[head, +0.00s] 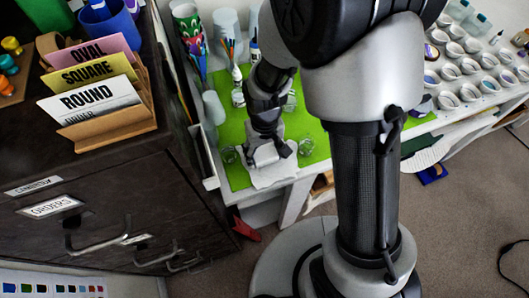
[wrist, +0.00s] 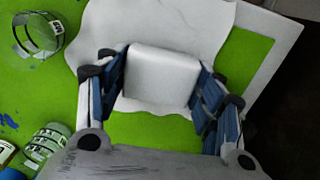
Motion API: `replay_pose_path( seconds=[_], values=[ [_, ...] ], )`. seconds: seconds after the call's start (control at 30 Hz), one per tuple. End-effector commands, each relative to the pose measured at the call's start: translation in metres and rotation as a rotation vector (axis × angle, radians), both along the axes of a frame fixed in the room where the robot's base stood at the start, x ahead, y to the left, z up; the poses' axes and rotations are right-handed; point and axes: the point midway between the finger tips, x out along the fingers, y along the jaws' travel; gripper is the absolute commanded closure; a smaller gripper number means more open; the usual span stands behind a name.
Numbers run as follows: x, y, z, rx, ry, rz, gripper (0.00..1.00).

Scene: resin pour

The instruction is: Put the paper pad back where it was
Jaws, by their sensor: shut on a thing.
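A white block with rounded edges, which looks to be the paper pad (wrist: 162,75), sits between the two fingers of my gripper (wrist: 164,84) in the wrist view. My gripper is shut on its sides. Below it a white sheet with wavy edges (wrist: 180,25) lies on the green mat (wrist: 155,130). I cannot tell whether the pad touches the sheet. In the head view my gripper (head: 268,155) points down over the sheet (head: 275,177), near the front edge of the mat (head: 236,176); the pad is small and partly hidden there.
Clear cups stand on the mat to the left (wrist: 40,35) and lower left (wrist: 48,142) in the wrist view. The table edge is close on the right there. In the head view, a dark cabinet (head: 100,190) stands left and several small cups (head: 470,66) fill the right.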

Motion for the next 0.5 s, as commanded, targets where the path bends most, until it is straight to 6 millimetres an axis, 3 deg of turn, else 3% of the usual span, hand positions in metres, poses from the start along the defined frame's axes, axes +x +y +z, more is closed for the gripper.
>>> replay_pose_path(
  seconds=[0.37, 0.4, 0.5],
  values=[
    [0.0005, 0.0001, -0.0054, 0.0, -0.001, 0.0, 0.64],
    [0.0005, 0.0001, -0.0052, 0.0, -0.001, 0.0, 0.37],
    [0.0005, 0.0001, -0.0045, 0.0, -0.001, 0.0, 0.3]
  ],
)
